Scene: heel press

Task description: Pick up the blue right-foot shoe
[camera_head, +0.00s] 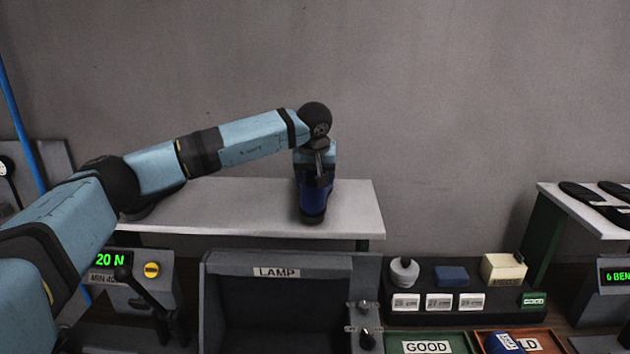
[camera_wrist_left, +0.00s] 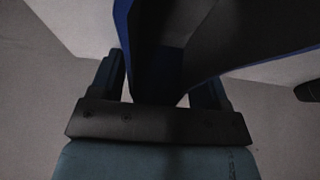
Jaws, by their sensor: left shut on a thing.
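The blue shoe (camera_head: 314,203) is at the right part of the grey bench, its dark toe toward me. My left gripper (camera_head: 318,170) reaches down to it from above and is shut on its upper back part. In the left wrist view the shoe (camera_wrist_left: 150,45) fills the space between the fingers of the left gripper (camera_wrist_left: 165,88), with its blue edge and dark inside showing. Whether the sole touches the bench is not clear. I cannot tell from its shape whether it is a right-foot shoe. My right gripper is not in view.
In front stand a LAMP box (camera_head: 277,300), a dark rack (camera_head: 500,300) with small items, a green GOOD tray (camera_head: 395,345) and an orange tray (camera_head: 550,337) holding a blue thing (camera_head: 503,344). Dark soles (camera_head: 580,192) lie at far right.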

